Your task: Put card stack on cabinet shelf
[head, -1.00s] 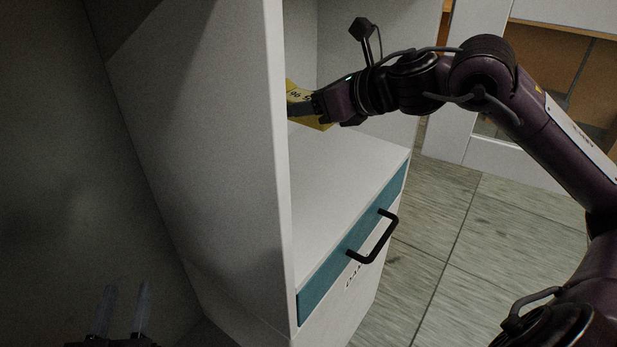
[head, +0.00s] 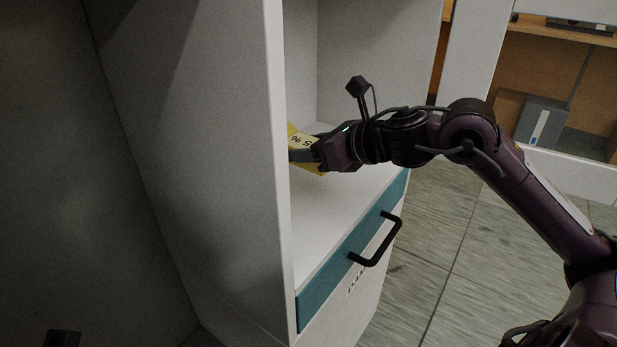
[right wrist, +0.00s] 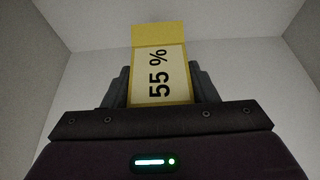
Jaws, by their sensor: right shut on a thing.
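The card stack (head: 297,136) is a yellow block with a pale label; in the right wrist view the stack (right wrist: 158,34) reads "55 %". My right gripper (head: 308,156) is shut on it, with one finger on either side in the right wrist view (right wrist: 160,88). The stack is tilted inside the open bay of the white cabinet, above the cabinet shelf (head: 335,205). The side panel hides part of the stack. I cannot tell whether its lower edge touches the shelf. My left gripper's fingers are out of the picture.
The cabinet's tall side panel (head: 215,150) stands just left of the stack. Below the shelf is a teal drawer front (head: 330,275) with a black handle (head: 377,242) sticking out. The visible shelf surface is bare. Another shelving unit (head: 560,70) stands at the back right.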

